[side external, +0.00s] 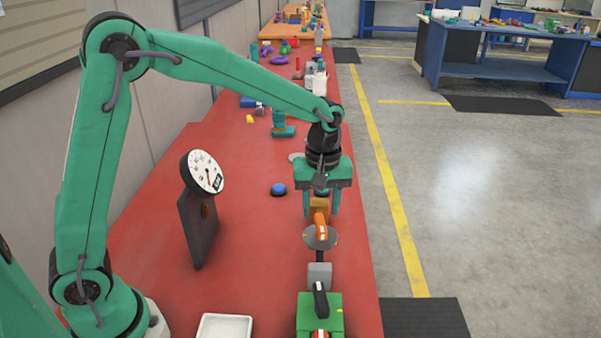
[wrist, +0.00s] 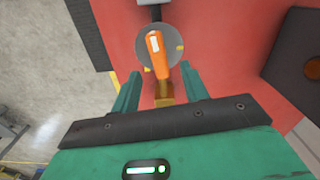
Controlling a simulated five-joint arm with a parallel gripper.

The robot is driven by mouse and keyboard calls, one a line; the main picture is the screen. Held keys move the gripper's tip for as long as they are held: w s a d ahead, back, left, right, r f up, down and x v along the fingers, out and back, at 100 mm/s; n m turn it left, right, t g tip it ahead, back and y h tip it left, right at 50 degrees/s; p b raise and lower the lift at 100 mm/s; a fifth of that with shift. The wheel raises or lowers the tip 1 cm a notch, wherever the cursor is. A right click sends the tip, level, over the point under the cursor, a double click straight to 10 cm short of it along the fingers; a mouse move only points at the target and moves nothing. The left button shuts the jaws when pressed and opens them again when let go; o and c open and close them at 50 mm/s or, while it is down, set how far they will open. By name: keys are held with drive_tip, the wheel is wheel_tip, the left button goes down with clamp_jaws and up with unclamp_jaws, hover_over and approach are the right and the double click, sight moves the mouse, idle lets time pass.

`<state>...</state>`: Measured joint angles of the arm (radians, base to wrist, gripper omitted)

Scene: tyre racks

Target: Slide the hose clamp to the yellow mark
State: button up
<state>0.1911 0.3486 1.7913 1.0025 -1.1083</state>
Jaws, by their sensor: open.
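My gripper (side external: 321,212) hangs over the red bench with its two green fingers apart. In the wrist view my gripper (wrist: 160,72) has nothing pinched between the fingers. An orange piece (side external: 321,227) with a white patch stands at a grey round disc (side external: 331,240), just in front of the fingers; I cannot tell for sure that it is the hose clamp. In the wrist view the orange piece (wrist: 158,55) points at the gap between the fingertips. A brownish-gold block (wrist: 163,92) lies between the fingers. Small yellow spots (wrist: 180,47) show by the disc; which is the mark is unclear.
A grey block (side external: 319,274) and a green block (side external: 309,308) with a black handle stand in line nearer the camera. A dial gauge (side external: 206,172) on a dark stand, a blue button (side external: 278,188) and a white tray (side external: 225,327) are left. Bare bench lies between.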

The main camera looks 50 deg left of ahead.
sight(320, 219)
drive_tip(key=shift+f, duration=2.7)
clamp_jaws()
drive_tip(key=shift+w+a, duration=0.15)
drive_tip(key=shift+w+a+r, duration=0.1)
drive_tip(key=shift+w+a, duration=2.2)
